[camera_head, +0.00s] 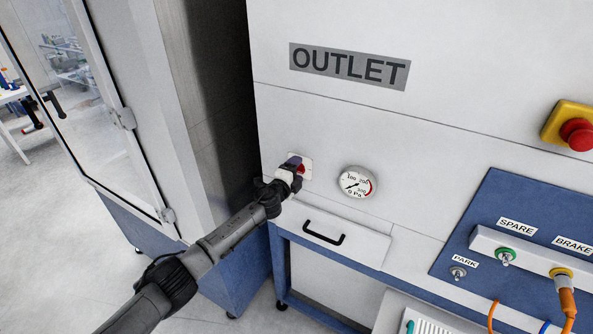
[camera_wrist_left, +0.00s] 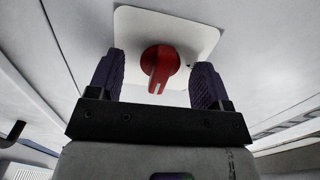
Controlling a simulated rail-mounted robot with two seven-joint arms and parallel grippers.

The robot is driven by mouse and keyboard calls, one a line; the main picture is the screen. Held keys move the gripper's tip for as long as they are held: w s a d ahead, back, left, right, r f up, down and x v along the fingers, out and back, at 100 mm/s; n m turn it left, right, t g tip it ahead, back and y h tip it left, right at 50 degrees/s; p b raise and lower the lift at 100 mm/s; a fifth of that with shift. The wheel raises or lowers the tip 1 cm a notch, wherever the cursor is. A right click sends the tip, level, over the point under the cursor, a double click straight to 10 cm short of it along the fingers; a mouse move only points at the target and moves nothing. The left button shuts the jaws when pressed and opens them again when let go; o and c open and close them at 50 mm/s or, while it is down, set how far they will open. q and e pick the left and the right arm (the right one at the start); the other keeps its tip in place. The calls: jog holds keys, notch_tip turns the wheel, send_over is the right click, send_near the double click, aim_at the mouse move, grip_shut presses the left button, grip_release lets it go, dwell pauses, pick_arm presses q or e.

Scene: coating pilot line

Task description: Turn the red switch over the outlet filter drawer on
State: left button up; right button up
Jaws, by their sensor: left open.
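The red switch (camera_head: 301,169) sits on a pale plate on the white panel under the OUTLET sign (camera_head: 349,66), above the outlet filter drawer (camera_head: 331,236) with its black handle. In the left wrist view the red switch (camera_wrist_left: 160,66) is a round knob with a ridge pointing down, on its white plate (camera_wrist_left: 205,32). My left gripper (camera_head: 294,164) is at the switch and partly hides it. In the wrist view my left gripper (camera_wrist_left: 158,78) is open, one finger on each side of the knob, with gaps between. My right gripper is not in view.
A round gauge (camera_head: 357,182) is just right of the switch. A red emergency button (camera_head: 577,133) on a yellow box and a blue connector panel (camera_head: 500,200) are farther right. A glass-doored cabinet (camera_head: 110,110) stands left, with a dark gap between.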

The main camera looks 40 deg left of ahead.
pick_arm(q)
jog(key=s+p, duration=0.1)
jog(key=s, duration=0.1)
jog(key=s+p, duration=0.1)
jog(key=s, duration=0.1)
jog(key=s+p, duration=0.1)
jog(key=shift+s+d, duration=0.3)
jog(key=shift+s, duration=0.1)
